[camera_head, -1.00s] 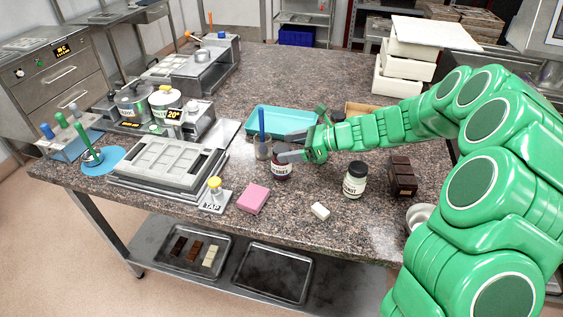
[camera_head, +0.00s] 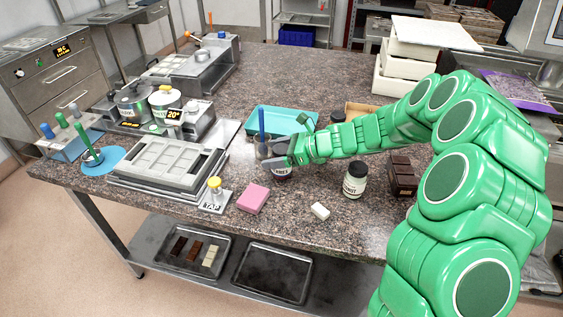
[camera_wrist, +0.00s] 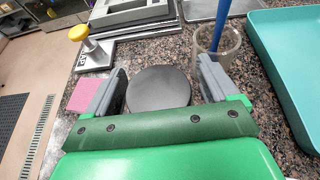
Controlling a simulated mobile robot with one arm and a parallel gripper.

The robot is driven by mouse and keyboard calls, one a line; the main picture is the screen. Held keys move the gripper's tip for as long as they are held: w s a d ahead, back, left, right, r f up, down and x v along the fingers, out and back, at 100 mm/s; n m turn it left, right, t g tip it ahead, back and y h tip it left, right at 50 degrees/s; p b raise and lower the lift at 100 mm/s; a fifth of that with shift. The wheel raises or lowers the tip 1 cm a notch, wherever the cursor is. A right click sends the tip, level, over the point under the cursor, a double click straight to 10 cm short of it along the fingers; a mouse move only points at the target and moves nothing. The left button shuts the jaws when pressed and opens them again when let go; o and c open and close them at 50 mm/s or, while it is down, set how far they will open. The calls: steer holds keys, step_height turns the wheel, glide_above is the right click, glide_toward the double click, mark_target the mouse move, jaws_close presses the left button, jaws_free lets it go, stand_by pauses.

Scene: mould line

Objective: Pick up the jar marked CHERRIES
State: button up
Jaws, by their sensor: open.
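The dark jar (camera_head: 281,174) stands upright on the granite counter, its label partly covered by my gripper; only the end of the word shows. In the wrist view its round dark lid (camera_wrist: 158,88) lies between my two grey fingers. My gripper (camera_head: 278,162) is open, with one finger on each side of the jar; a gap shows beside the lid, and I cannot tell whether either finger touches it. A second jar (camera_head: 355,180) with a black lid and white label stands to the right, apart from my gripper.
A glass beaker with a blue stick (camera_wrist: 217,45) stands close beside the right finger in the wrist view. A teal tray (camera_head: 280,121) lies behind.

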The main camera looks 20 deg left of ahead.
mark_target(275, 147)
steer(key=c, duration=1.2)
steer(key=shift+c, duration=0.2)
steer(key=shift+r, duration=0.15)
steer(key=shift+c, duration=1.4)
step_height(275, 147, up, 3)
steer(key=shift+r, duration=0.1)
steer(key=s+d+r, duration=0.7)
steer(key=s+r, duration=0.2)
steer(key=s, duration=0.3)
steer(key=shift+r, duration=0.3)
